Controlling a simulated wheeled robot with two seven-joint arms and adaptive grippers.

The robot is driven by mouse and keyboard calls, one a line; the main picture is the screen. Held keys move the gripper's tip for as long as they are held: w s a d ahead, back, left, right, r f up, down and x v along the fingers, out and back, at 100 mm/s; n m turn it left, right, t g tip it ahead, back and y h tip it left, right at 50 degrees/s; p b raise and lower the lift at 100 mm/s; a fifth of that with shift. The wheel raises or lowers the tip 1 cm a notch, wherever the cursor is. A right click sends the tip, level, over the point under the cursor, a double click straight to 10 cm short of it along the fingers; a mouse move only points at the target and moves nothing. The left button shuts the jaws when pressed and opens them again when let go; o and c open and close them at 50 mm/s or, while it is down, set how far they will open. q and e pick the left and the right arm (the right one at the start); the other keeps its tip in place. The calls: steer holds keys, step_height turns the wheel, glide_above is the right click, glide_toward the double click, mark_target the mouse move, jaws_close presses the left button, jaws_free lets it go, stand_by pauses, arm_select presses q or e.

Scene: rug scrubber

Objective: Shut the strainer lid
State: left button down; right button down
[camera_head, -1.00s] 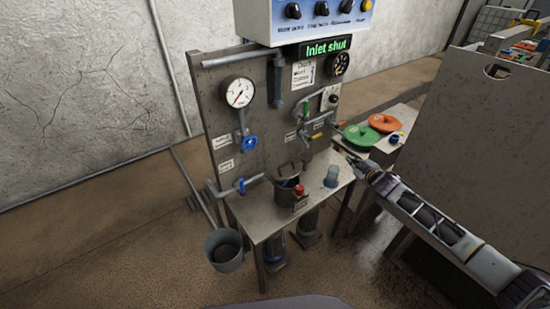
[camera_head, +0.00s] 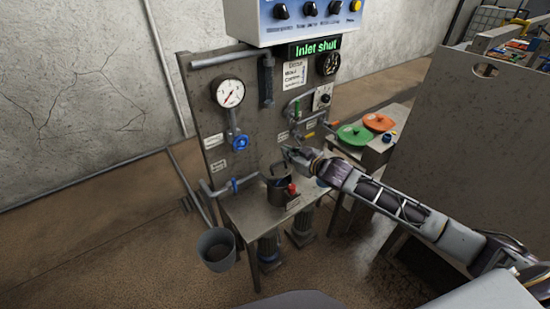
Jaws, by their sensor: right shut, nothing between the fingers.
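The strainer (camera_head: 279,189) is a dark round pot on the steel bench, below the panel. Its lid (camera_head: 281,171) appears tilted up at the back of the pot, though it is small and hard to make out. A red knob (camera_head: 292,188) is at the strainer's right side. My right gripper (camera_head: 287,152) is above and slightly right of the lid, in front of the panel. It is shut and empty, and looks apart from the lid. My left gripper is out of view.
The steel bench (camera_head: 245,212) has a grey bucket (camera_head: 216,250) at its left. The panel carries a gauge (camera_head: 230,93), a blue valve wheel (camera_head: 240,142) and pipes. Green (camera_head: 354,135) and orange (camera_head: 378,122) discs lie on a side table. A large board (camera_head: 470,150) stands at right.

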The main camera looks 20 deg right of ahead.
steer(key=shift+d+f+m+h, duration=0.15)
steer(key=shift+f+m, duration=0.05)
steer(key=shift+m, duration=0.4)
steer(key=shift+d+f+m+h, duration=0.1)
steer(key=shift+f+m+h, duration=0.05)
steer(key=shift+m, duration=0.45)
steer(key=shift+w, duration=0.2)
steer(key=p, duration=0.1)
glide_above(278, 163)
steer(key=w, duration=0.2)
steer(key=shift+f, duration=1.55)
steer(key=shift+s+a+f+p, duration=0.1)
steer(key=shift+s+f+p, duration=0.15)
steer(key=shift+s+f, duration=0.45)
steer(key=shift+s+f+p, duration=0.25)
steer(key=shift+s+f, duration=0.1)
steer(key=shift+f, duration=0.55)
steer(key=shift+s+f, duration=0.1)
